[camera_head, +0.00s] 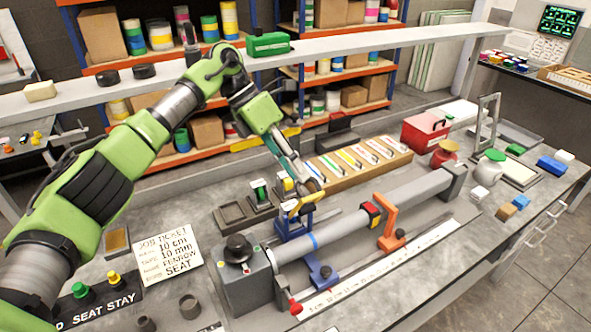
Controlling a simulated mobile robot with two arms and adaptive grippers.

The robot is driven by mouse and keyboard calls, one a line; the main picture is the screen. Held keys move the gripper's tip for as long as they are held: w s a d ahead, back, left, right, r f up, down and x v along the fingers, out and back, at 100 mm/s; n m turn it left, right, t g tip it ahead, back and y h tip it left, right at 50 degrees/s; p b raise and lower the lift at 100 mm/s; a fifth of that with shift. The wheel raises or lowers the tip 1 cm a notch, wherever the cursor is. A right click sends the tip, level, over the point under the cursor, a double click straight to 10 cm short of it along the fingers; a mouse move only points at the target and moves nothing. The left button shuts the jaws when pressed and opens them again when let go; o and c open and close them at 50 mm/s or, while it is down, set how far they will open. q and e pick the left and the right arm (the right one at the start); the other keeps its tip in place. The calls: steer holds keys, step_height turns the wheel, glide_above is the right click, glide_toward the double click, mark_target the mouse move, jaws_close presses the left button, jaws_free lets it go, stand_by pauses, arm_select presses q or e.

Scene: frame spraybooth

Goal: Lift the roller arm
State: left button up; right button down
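My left gripper (303,198) reaches down from the upper left, its tan fingertips at the top of a blue upright bracket (291,226). I cannot tell whether the fingers touch or grip it. The bracket stands beside a long grey tube (345,229), which runs from a grey block with a black knob (238,250) to a grey end support (454,176). A blue clamp-like foot (319,272) sits in front of the tube. An orange bracket (388,222) stands across the tube further right. Which part is the roller arm is not clear. My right gripper is not in view.
A wooden rack of coloured strips (362,160) lies behind the tube, with a red box (425,134) to its right. A white ruler (390,268) runs along the front. A job ticket (167,254) lies left. Small blocks (507,212) sit at the right.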

arm_select(q)
steer(key=v, duration=1.1)
steer(key=shift+r, duration=0.15)
steer(key=shift+a, duration=0.1)
